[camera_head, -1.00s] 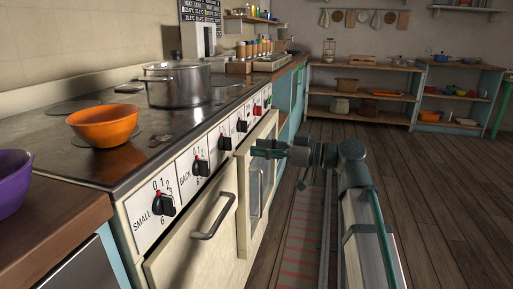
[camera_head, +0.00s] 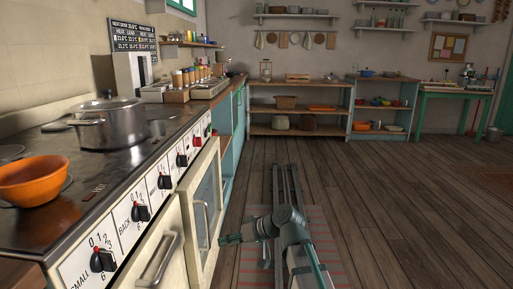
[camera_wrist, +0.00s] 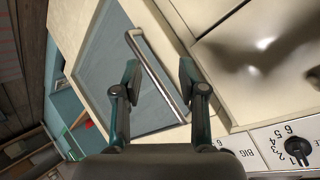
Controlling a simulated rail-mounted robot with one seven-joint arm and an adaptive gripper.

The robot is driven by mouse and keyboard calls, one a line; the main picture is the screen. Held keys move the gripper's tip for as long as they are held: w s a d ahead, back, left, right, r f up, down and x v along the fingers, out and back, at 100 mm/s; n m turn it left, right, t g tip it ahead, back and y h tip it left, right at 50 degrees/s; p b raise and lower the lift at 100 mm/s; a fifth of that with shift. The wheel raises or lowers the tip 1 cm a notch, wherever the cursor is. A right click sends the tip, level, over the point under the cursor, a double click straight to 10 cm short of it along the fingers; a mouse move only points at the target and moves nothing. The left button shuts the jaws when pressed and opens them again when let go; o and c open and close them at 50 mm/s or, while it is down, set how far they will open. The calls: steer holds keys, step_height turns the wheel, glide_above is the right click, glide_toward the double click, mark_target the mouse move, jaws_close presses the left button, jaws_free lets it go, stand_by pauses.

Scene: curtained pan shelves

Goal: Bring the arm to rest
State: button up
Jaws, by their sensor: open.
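My gripper (camera_head: 222,241) is low beside the stove front in the head view, close to a cream oven door with a glass pane (camera_head: 206,200). In the wrist view my gripper (camera_wrist: 158,75) shows two dark fingers spread apart, with nothing held. The door's metal handle (camera_wrist: 150,62) runs slantwise across the gap between the fingers in that view. I cannot tell how far the handle is from the fingertips. The handle also shows in the head view (camera_head: 206,224).
The stove top holds an orange bowl (camera_head: 35,182) and a lidded steel pot (camera_head: 110,124). A second oven door with a handle (camera_head: 160,260) is nearer. Shelves (camera_head: 300,84) and a green table (camera_head: 450,90) line the back. The wooden floor (camera_head: 370,190) at right is clear.

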steer(key=s+d+f+m+g+h+p, duration=0.1)
steer(key=s+d+f+m+h+p, duration=0.2)
steer(key=f, duration=0.4)
steer(key=s+d+f+m+h+p, duration=0.1)
steer(key=s+d+f+p, duration=0.15)
steer(key=d+f, duration=0.3)
steer(key=s+d+f+m+g+h+p, duration=0.2)
steer(key=s+d+f+g+h+p, duration=0.15)
steer(key=s+d+f+p, duration=0.6)
steer(key=s+d+g+h+p, duration=0.1)
steer(key=s+d+g+p, duration=0.1)
steer(key=s+p, duration=0.6)
steer(key=s+d+r+g+h+p, duration=0.1)
steer(key=s+d+p, duration=0.4)
steer(key=s, duration=1.8)
steer(key=g+h+p, duration=0.1)
steer(key=g+p, duration=0.1)
steer(key=p, duration=0.2)
steer(key=shift+d+r+m+g, duration=0.15)
steer(key=shift+d+m+g, duration=0.05)
steer(key=shift+m+g, duration=0.15)
